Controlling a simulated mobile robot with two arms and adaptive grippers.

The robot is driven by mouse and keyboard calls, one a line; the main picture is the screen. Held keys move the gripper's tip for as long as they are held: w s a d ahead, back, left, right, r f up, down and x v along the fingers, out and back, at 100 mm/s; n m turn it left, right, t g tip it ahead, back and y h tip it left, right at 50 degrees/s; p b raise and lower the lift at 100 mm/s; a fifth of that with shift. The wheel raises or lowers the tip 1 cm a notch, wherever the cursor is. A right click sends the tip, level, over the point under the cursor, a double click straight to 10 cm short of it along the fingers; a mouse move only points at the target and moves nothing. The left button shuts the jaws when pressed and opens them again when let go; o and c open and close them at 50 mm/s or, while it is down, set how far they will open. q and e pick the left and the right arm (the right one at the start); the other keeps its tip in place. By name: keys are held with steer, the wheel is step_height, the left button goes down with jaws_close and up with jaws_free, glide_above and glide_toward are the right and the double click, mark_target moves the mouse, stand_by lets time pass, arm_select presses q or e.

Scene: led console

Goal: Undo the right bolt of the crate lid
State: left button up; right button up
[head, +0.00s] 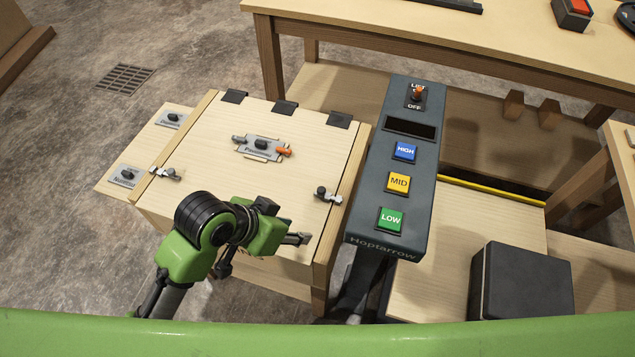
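The wooden crate lid (215,180) is shut flat, with dark hinges along its far edge. The right bolt (328,194), a small metal bolt with a dark knob, sits near the lid's right edge. A similar left bolt (165,173) is at the left edge. My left gripper (299,239) is over the front right part of the crate, nearer to me than the right bolt and slightly left of it. It looks apart from the bolt. Its fingers are small and seen side-on, so their opening is unclear. My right gripper is out of view.
A dark console (405,160) with blue, yellow and green buttons and an orange-tipped switch stands close on the crate's right. A plate with an orange-tipped lever (262,148) is mid-lid. A black box (520,283) is at lower right. A wooden table (450,35) spans the back.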

arm_select(q)
steer(key=w+d+r+m+g, duration=0.1)
steer(key=w+d+r+m, duration=0.3)
steer(key=w, duration=0.2)
steer(key=m+g, duration=0.1)
glide_toward(320, 190)
steer(key=shift+y, duration=0.4)
steer(key=x, duration=0.8)
steer(key=shift+d+r, duration=0.1)
steer(key=shift+d, duration=0.3)
jaws_close()
